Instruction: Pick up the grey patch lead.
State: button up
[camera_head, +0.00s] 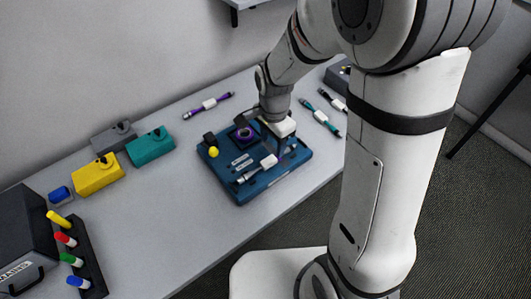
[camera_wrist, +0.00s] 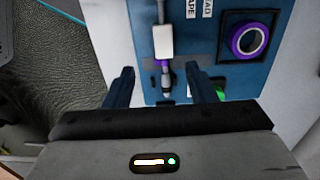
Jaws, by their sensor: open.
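A lead with a white sleeve lies on the blue tray (camera_head: 238,195). The lead (camera_head: 245,178) looks grey in the head view. In the wrist view the lead (camera_wrist: 163,42) has a purplish tint beside its white sleeve, with a grey plug at its near end. My gripper (camera_head: 287,153) is over the right part of the tray, close to the lead's right end. In the wrist view its open fingers (camera_wrist: 157,78) stand on either side of the plug end, with a gap on both sides. Height above the tray is hard to tell.
A purple tape roll (camera_head: 244,133) sits in a square holder on the tray. A purple lead (camera_head: 208,105) and a teal lead (camera_head: 320,118) lie on the table. Yellow (camera_head: 97,178) and teal (camera_head: 150,146) blocks and a marker rack (camera_head: 86,265) stand left.

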aim_at(269, 161)
notch_tip(269, 161, down, 3)
jog(key=shift+a+r, duration=0.1)
jog(key=shift+r, duration=0.05)
jog(key=f, duration=0.2)
jog(key=a+f+p, duration=0.1)
jog(key=f, duration=0.1)
jog(key=shift+s, duration=0.1)
jog(key=shift+d+f+p, duration=0.1)
jog(key=shift+f+p, duration=0.2)
jog(key=shift+f, duration=0.25)
jog(key=shift+c, duration=0.2)
grip_shut()
